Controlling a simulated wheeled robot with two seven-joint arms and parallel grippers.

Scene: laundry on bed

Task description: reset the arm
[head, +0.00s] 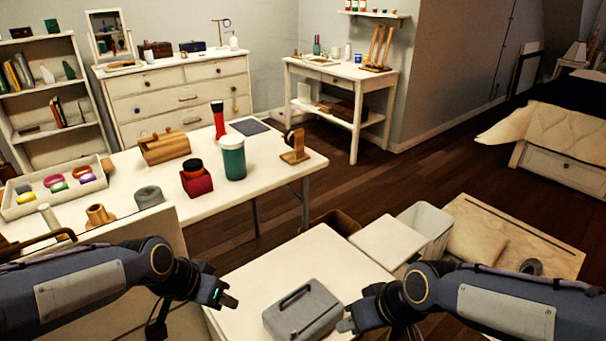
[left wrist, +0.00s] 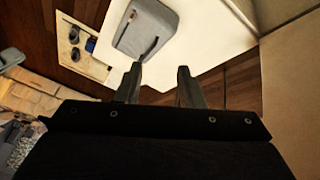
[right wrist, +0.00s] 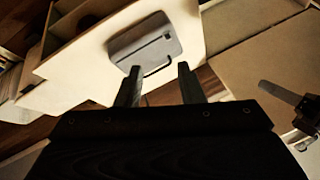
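My left gripper (head: 226,293) is in the lower left of the head view, to the left of a grey case with a handle. In the left wrist view its two fingers (left wrist: 158,85) stand apart with nothing between them. My right gripper (head: 347,313) is just to the right of the case in the head view. In the right wrist view its fingers (right wrist: 158,87) are also apart and empty. The grey case (head: 302,314) lies on a low white table, and both wrist views show it beyond the fingertips.
The low white table (head: 330,250) is mostly clear around the case. Behind it a long white table (head: 262,179) holds a green cup (head: 233,160), a red box (head: 196,182) and a tray (head: 22,205). A white bin (head: 428,222) stands at right. A bed (head: 560,130) is far right.

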